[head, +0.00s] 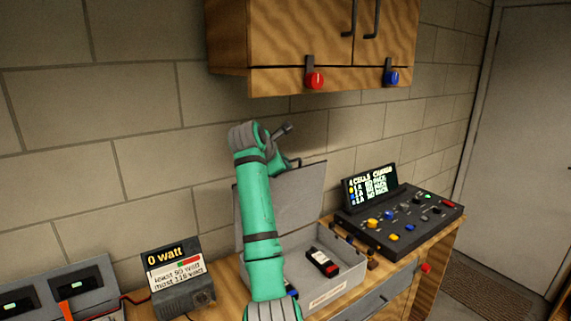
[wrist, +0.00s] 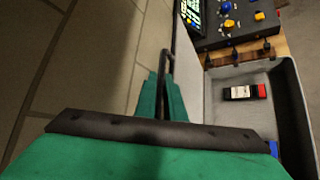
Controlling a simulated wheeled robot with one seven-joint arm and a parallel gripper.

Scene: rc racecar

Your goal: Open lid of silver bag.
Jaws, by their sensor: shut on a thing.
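The silver bag (head: 345,297) is a grey box-shaped case on the wooden bench. Its lid (head: 305,195) stands raised at the back, roughly upright, and the inside is exposed. My gripper (head: 289,164) is at the lid's upper edge, partly hidden by my arm. In the wrist view my gripper (wrist: 163,88) is shut on the dark lid handle (wrist: 168,62). The bag's open tray (wrist: 288,110) shows at the right there. A black, white and red battery-like block (head: 322,262) lies inside the bag.
A dark control panel (head: 400,218) with coloured knobs and a screen stands right of the bag. A "0 watt" meter (head: 175,275) stands left. A wooden cabinet (head: 330,80) hangs above on the block wall (head: 120,120) behind the lid.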

